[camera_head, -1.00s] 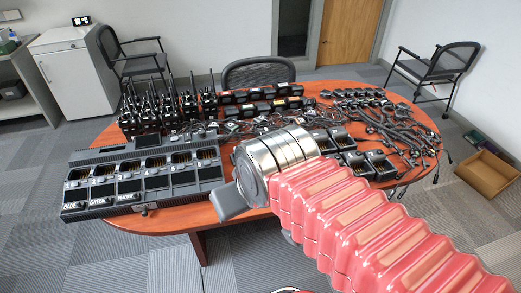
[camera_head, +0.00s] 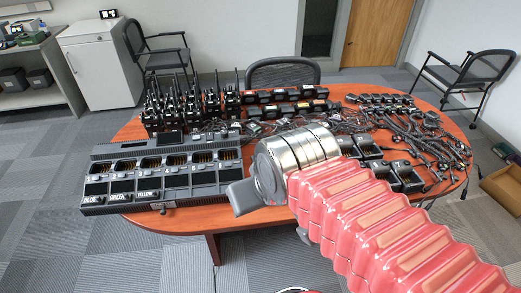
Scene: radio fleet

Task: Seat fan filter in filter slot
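My gripper (camera_head: 243,197) is the grey end beyond the metal rings of my red-sleeved arm. It is in front of the table's near edge, just right of the charger's front right corner. I see it from behind and the side, so its fingers cannot be made out, nor whether it holds anything. A multi-bay charger (camera_head: 160,172) lies on the left of the table, with bays labelled BLUE, GREEN and YELLOW. A small dark piece (camera_head: 165,205) is at its front edge; I cannot tell what it is. I cannot pick out the fan filter or the filter slot.
The oval wooden table (camera_head: 262,216) carries upright radios (camera_head: 190,105), rows of batteries (camera_head: 290,106), tangled cabled accessories (camera_head: 425,132) and small single chargers (camera_head: 400,174). Chairs stand around it. An open cardboard box (camera_head: 503,188) is on the floor at right. The floor in front is clear.

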